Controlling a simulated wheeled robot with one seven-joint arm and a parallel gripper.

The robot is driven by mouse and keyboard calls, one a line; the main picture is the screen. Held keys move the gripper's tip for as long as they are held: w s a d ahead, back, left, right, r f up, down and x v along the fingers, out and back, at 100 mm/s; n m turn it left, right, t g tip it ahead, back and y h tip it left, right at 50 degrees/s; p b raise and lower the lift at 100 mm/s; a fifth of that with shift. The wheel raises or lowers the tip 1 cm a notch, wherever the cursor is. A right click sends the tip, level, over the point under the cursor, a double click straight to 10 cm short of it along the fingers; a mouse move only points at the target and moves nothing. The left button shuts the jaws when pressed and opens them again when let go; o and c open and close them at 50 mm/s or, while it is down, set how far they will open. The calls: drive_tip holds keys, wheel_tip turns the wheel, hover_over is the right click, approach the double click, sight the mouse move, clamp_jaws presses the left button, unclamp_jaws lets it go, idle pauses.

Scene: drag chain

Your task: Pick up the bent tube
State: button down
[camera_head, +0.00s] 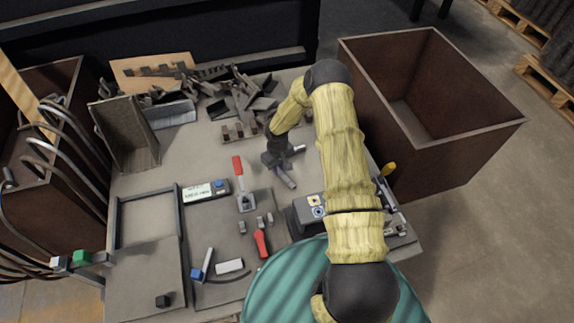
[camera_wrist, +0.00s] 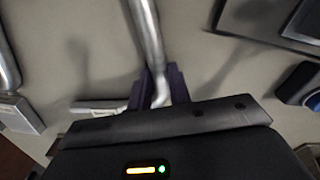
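The bent tube (camera_wrist: 146,35) is a silvery metal tube. In the wrist view it runs from the top edge down to my gripper. My gripper (camera_wrist: 160,90) has dark purple fingers close together, one on each side of the tube's lower end, with no clear gap showing. In the head view my gripper (camera_head: 276,163) is low over the middle of the table, and a short length of the tube (camera_head: 286,179) sticks out below it to the right. The part between the fingers is mostly hidden. I cannot tell whether the tube is off the table.
A red-handled clamp (camera_head: 239,168) and a small display box (camera_head: 205,191) stand left of my gripper. Dark chain parts (camera_head: 240,95) are heaped behind. A large brown bin (camera_head: 455,155) stands right. More bent tubes (camera_head: 75,145) hang at the left bin.

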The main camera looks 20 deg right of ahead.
idle(0.4)
wheel_tip(320, 180, up, 10)
drive_tip(key=p, duration=0.2)
drive_tip(key=shift+p, duration=0.35)
drive_tip(key=s+r+m, duration=0.4)
drive_tip(key=s+r, duration=0.2)
drive_tip(key=r, duration=0.4)
drive_tip(key=shift+d+r+m, duration=0.15)
drive_tip(key=shift+r+m, duration=0.05)
drive_tip(key=shift+m, duration=0.1)
